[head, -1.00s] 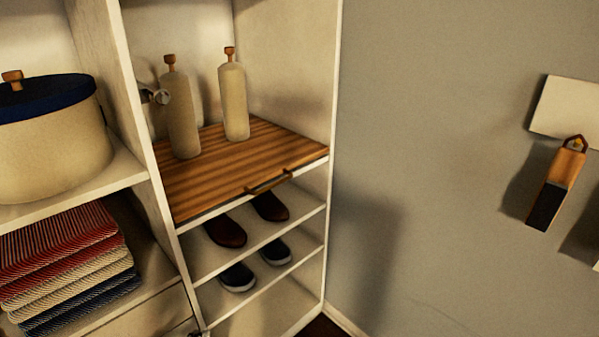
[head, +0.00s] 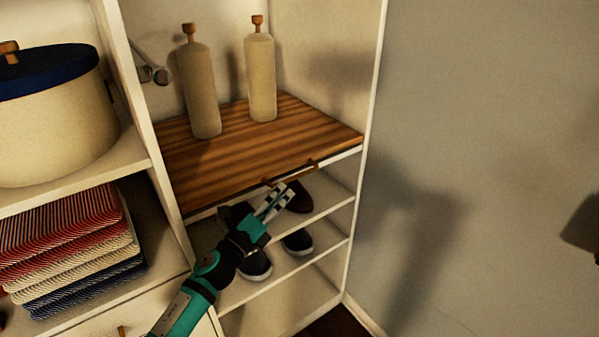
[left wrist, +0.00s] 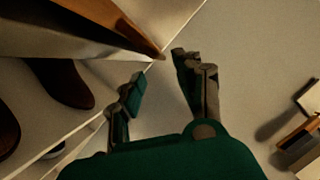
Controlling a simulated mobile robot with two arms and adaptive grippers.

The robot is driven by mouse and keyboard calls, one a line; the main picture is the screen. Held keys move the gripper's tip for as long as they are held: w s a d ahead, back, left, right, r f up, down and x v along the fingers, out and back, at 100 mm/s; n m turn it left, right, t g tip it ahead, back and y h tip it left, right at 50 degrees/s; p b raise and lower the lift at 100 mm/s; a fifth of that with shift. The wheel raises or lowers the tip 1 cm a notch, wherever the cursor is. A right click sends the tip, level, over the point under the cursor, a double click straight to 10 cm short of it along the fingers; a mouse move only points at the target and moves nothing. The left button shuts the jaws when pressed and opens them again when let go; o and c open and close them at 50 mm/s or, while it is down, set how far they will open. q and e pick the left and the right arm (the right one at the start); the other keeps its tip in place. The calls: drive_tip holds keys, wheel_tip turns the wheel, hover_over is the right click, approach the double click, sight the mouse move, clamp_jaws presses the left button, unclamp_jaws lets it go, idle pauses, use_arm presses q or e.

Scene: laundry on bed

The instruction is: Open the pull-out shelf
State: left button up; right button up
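The pull-out shelf (head: 255,152) is a striped wooden board in the right-hand cabinet column. Two beige bottles stand on it. Its bar handle (head: 291,173) runs along the front edge. The board lies within the cabinet, its front about level with the cabinet front. My left gripper (head: 278,193) is just below and in front of the handle, empty, with fingers pointing up toward it. In the left wrist view my left gripper (left wrist: 160,76) has its fingers apart, and a wooden edge (left wrist: 130,35) lies above and left of them. I cannot tell whether it touches the handle. My right gripper is not in view.
Dark shoes (head: 298,242) sit on the shelves below, behind my left arm. A lidded pot (head: 55,130) and folded striped cloths (head: 70,245) fill the left column. A grey wall (head: 480,90) stands to the right. The floor space before the cabinet is mostly out of view.

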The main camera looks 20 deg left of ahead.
sight(299, 174)
use_arm(q)
drive_tip(key=x, duration=0.8)
drive_tip(key=shift+w+d+p, duration=0.1)
drive_tip(key=shift+w+p, duration=0.05)
drive_tip(key=shift+p, duration=0.15)
clamp_jaws()
